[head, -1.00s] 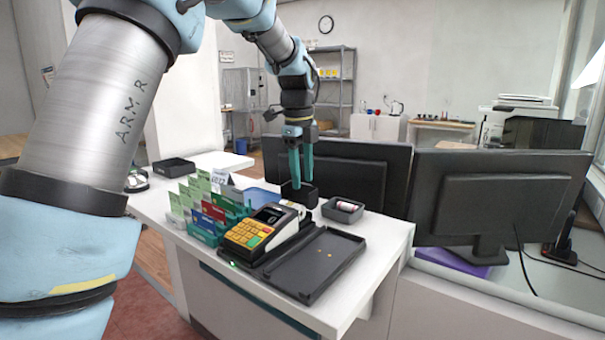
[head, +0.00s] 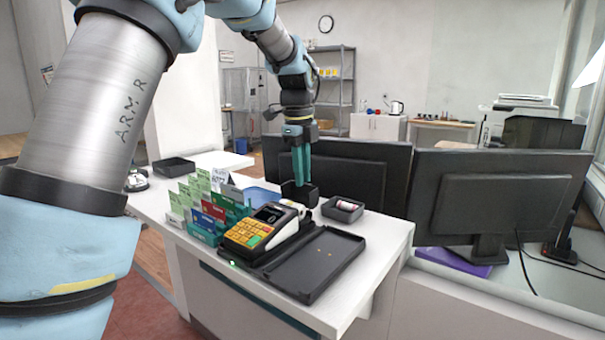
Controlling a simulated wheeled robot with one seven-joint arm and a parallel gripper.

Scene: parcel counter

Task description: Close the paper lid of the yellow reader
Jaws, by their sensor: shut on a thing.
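The yellow reader (head: 250,233) stands on the white counter, with its yellow keys facing me and a dark screen above them. White paper shows at its far end. The dark paper lid (head: 300,195) stands raised behind the reader's far end. My gripper (head: 300,182) points straight down over it, with its teal fingers close together and shut on the lid's upper edge. The exact contact and the lid's hinge are too small to see.
A flat black tray (head: 318,266) lies right of the reader. A card rack (head: 203,234) stands close on its left. A small dark tray (head: 342,210) is behind, to the right. Two monitors (head: 345,170) stand behind the counter (head: 360,298).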

